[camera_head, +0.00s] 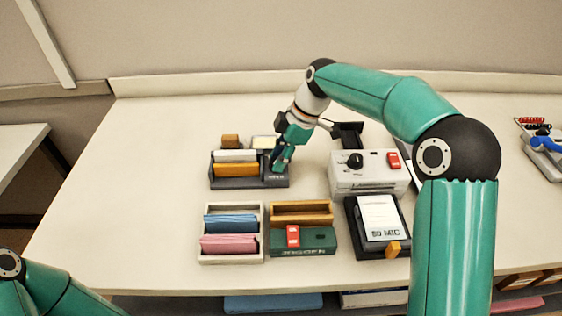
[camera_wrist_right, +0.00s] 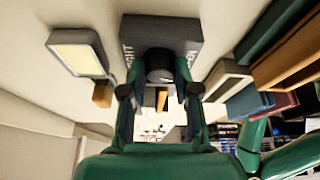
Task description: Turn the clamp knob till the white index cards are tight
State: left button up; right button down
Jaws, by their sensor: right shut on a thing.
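A dark grey card holder (camera_head: 222,184) stands at the left of the table in the head view. White index cards (camera_head: 235,155) stand upright in its back part, with orange cards (camera_head: 236,170) in front of them. My right gripper (camera_head: 279,163) reaches down at the holder's right end and hides the clamp knob in that view. In the right wrist view the dark round clamp knob (camera_wrist_right: 159,66) sits between the two fingers of my right gripper (camera_wrist_right: 160,88), which is shut on it. I cannot tell how tight the cards are. My left arm shows at the lower left, its gripper out of view.
A small brown block (camera_head: 231,141) and a pale-topped item (camera_head: 263,142) stand behind the holder. A grey machine (camera_head: 368,182) with a black knob and red switch is to the right.

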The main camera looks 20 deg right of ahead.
jog(key=m+t+b, duration=0.1)
jog(key=m, duration=0.1)
jog(key=m+b, duration=0.1)
jog(key=m, duration=0.1)
jog(key=shift+s+a+f+m+t, duration=0.1)
jog(key=shift+s+m+t, duration=0.1)
jog(key=shift+m+t, duration=0.15)
jog(key=shift+s+a+m+t+h+b, duration=0.1)
jog(key=shift+m+t+h+b, duration=0.25)
jog(key=shift+m, duration=0.6)
jog(key=shift+m+t+h+b, duration=0.1)
jog(key=shift+m+h+b, duration=0.4)
jog(key=shift+m, duration=0.4)
jog(key=c, duration=0.9)
grip_release()
jog(key=shift+o, duration=0.3)
jog(key=shift+r, duration=0.2)
jog(key=v, duration=1.1)
jog(key=shift+s+r, duration=0.15)
jog(key=shift+r, duration=0.2)
